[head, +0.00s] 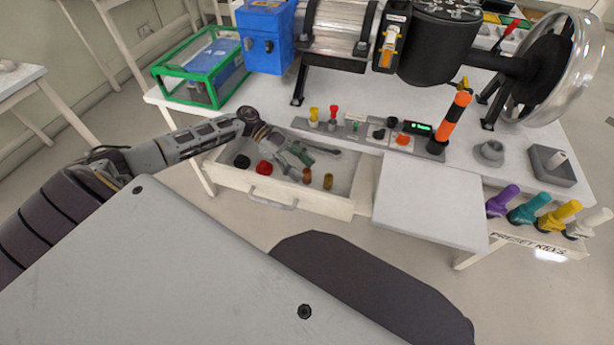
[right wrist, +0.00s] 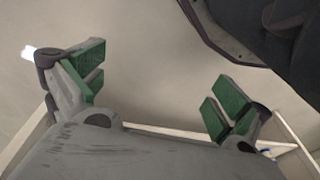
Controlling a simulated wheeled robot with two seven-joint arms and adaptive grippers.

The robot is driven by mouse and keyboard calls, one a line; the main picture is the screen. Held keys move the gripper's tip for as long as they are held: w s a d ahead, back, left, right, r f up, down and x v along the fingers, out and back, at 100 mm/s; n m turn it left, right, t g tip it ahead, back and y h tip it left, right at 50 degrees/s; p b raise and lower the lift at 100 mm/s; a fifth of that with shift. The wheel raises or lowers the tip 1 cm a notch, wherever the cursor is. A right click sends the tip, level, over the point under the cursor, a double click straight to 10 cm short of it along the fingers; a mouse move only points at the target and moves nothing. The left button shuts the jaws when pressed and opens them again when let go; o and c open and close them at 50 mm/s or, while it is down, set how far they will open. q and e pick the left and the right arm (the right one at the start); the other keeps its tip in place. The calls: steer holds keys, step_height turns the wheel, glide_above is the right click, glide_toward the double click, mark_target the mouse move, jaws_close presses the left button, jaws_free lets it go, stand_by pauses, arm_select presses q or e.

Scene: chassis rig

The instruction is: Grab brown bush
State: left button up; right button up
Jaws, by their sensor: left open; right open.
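An open drawer (head: 232,180) under the bench holds several small round parts. A brown bush (head: 306,175) stands at its front right. A mustard-brown bush (head: 328,182) stands just right of it. A red part (head: 264,167) and a black part (head: 242,161) lie on the left side. My left gripper (head: 304,160) is over the drawer, its fingers open close behind and above the brown bush; I cannot tell whether they touch it. My right gripper (right wrist: 157,80) is open and empty in the right wrist view, with pale floor between its green pads.
The bench top (head: 400,165) carries a row of small fixtures, a large motor-like machine (head: 340,30) and a green-framed box (head: 200,70). A flat white panel (head: 430,200) is right of the drawer. Coloured preset keys (head: 530,208) stand at the right edge.

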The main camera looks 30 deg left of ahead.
mark_target(307, 176)
arm_select(q)
steer(key=shift+x, duration=1.35)
jaws_close()
